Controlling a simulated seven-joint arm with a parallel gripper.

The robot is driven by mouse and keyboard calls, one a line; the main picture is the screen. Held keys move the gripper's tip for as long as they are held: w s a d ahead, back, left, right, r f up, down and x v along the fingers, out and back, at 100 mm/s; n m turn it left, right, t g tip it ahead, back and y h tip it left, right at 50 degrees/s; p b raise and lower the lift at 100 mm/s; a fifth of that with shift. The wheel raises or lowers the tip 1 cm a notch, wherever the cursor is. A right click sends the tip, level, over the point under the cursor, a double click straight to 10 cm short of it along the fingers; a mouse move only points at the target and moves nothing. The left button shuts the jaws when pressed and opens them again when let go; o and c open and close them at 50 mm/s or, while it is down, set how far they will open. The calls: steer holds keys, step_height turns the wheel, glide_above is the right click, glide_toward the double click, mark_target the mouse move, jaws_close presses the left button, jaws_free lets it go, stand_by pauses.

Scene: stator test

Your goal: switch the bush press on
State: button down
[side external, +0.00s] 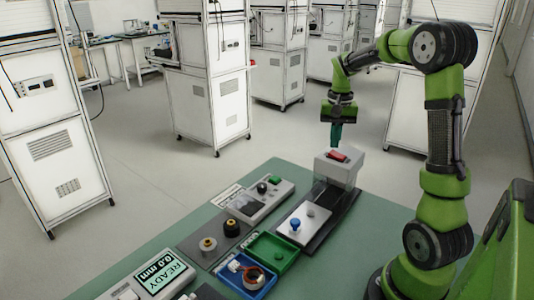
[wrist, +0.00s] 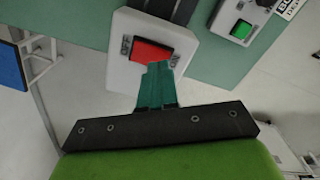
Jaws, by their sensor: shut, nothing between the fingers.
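A red rocker switch (side external: 338,156) sits on top of a pale grey housing (side external: 345,169) at the end of a dark base; I take this unit to be the bush press. In the wrist view the red rocker (wrist: 152,52) has small lettering at both ends, and the left one looks like OFF. Which way it is tilted I cannot tell. My gripper (side external: 336,146) points down just above the housing with its green fingers shut and empty. In the wrist view the fingertips (wrist: 159,65) overlap the rocker's near edge; whether they touch it is unclear.
A grey control box (side external: 272,192) with a green button and black knob stands to the left. A blue-topped knob (side external: 295,224) is on the unit's front. Open floor lies behind the table.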

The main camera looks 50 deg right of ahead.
steer(key=shift+f, duration=0.95)
stand_by(0.4)
steer(key=shift+r, duration=3.55)
steer(key=shift+w+d+f, duration=0.1)
steer(key=shift+f, duration=0.25)
steer(key=s+a+r+n+t+y, duration=0.1)
steer(key=s+a+n+t, duration=0.2)
steer(key=a, duration=1.1)
steer(key=s+a+r+n+t+y, duration=0.1)
steer(key=s+a+n+t, duration=0.3)
steer(key=a, duration=1)
steer(key=shift+s+n, duration=0.45)
steer(key=shift+n, duration=0.05)
